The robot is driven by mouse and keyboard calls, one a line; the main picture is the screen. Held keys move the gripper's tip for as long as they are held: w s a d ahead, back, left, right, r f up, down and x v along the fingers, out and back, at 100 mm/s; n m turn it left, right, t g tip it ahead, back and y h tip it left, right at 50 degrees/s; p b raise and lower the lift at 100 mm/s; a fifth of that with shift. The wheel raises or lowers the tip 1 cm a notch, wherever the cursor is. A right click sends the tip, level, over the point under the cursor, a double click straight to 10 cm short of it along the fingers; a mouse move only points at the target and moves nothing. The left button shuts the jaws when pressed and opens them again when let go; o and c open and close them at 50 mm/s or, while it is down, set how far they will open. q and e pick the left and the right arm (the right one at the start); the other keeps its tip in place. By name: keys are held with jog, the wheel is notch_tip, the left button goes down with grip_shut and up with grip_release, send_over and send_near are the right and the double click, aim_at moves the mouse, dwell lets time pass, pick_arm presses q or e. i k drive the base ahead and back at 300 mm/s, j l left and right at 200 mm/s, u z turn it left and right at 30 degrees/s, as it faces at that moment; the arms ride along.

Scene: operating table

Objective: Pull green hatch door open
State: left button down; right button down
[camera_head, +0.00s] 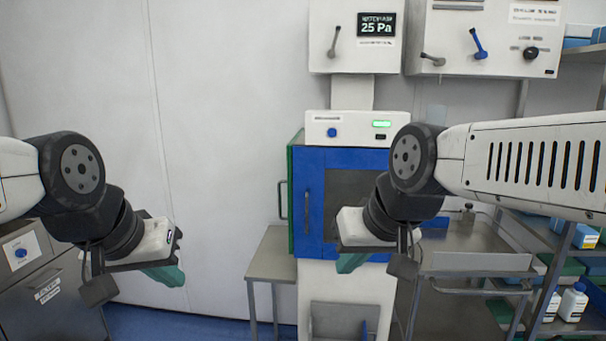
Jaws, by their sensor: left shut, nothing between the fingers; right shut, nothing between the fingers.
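The hatch box stands in the middle of the view. Its green door (292,165) is seen nearly edge-on along the box's left side, with a dark bar handle (281,200) standing out to the left. The front carries a blue door (340,156) with a dark window and its own upright handle (308,212). My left gripper (168,276), with teal fingers, is shut and empty, to the left of the box and below the green door's handle. My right gripper (350,263) is shut and empty in front of the blue door's lower part, and its arm hides the right side of that door.
A small metal side table (270,262) stands left of the box, below the green door. A metal cabinet (55,290) is at the lower left. A steel cart (475,262) and shelves with bottles (573,302) fill the right. The wall area left of the box is clear.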

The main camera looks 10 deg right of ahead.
aim_at(290, 164)
jog(key=j+z, duration=0.45)
jog(key=j, duration=0.4)
jog(key=j+z, duration=0.45)
jog(key=j, duration=0.4)
jog(key=i+j, duration=0.2)
jog(key=j, duration=0.15)
jog(key=i+j+z, duration=0.15)
jog(key=j, duration=0.2)
jog(key=i+j, duration=0.15)
jog(key=j, duration=0.25)
jog(key=i+j+z, duration=0.1)
jog(key=j, duration=0.25)
jog(key=i, duration=0.05)
